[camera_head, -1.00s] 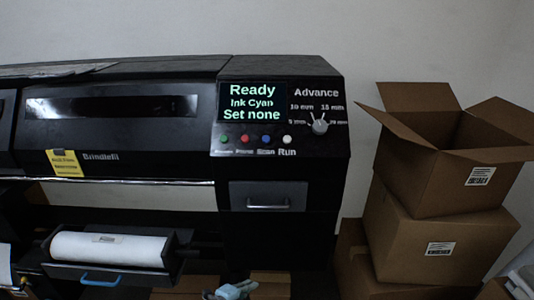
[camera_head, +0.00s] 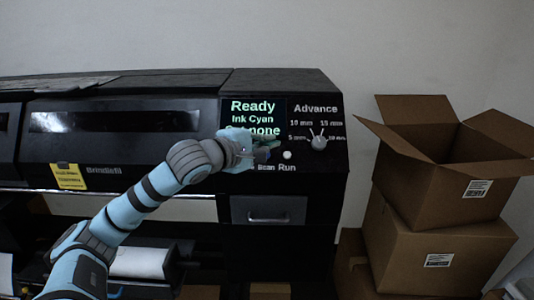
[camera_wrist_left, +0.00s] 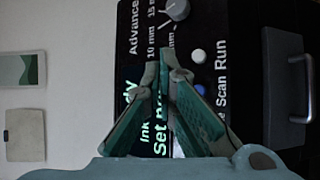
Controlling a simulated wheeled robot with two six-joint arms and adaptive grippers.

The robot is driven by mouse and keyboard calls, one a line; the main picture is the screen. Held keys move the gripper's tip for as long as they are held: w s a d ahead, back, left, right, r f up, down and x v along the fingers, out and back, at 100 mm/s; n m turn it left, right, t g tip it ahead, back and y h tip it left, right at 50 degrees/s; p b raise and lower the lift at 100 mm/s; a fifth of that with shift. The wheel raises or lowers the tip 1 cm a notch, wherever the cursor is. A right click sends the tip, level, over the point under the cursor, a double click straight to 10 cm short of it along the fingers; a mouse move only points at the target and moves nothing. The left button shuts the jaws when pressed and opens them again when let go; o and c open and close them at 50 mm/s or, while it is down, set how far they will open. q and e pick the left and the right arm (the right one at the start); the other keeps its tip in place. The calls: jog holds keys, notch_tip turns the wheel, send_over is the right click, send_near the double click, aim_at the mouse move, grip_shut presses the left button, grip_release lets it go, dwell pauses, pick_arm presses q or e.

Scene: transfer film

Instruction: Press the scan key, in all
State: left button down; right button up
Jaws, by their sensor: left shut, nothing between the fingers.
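The printer's control panel (camera_head: 318,165) has a row of small round keys under a lit screen (camera_head: 253,106). The screen reads Ready and Ink Cyan, with its third line partly covered. The blue scan key (camera_wrist_left: 199,90) shows in the left wrist view beside the fingers, above its Scan label; in the head view it is hidden behind my gripper. The white Run key (camera_head: 287,155) is just right of the fingers. My left gripper (camera_head: 273,144) is shut and empty in front of the panel; contact with it cannot be told. My right gripper is out of view.
The Advance knob (camera_head: 319,142) is to the right of the fingers. A drawer with a handle (camera_head: 268,218) is below the panel. An open cardboard box (camera_head: 425,178) stands on another box (camera_head: 435,245) at the right. A white roll (camera_head: 138,263) is low at the left.

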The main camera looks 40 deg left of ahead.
aim_at(268, 152)
pick_arm(q)
jog(key=shift+w+f, duration=0.15)
jog(key=shift+w, duration=0.05)
jog(key=w+a+f, duration=0.1)
jog(key=f, duration=0.1)
jog(key=w+a+f, duration=0.1)
jog(key=w, duration=0.1)
jog(key=w+a+f, duration=0.1)
jog(key=f, duration=0.1)
jog(key=shift+w+a+f, duration=0.2)
jog(key=shift+a+f, duration=0.05)
jog(key=shift+f, duration=0.1)
jog(key=shift+w+a+f, duration=0.15)
jog(key=shift+w+f, duration=0.05)
jog(key=shift+f, duration=0.05)
dwell(1.0)
jog(key=shift+w+a+f+b, duration=0.15)
jog(key=shift+a+f+b, duration=0.1)
jog(key=shift+b, duration=0.3)
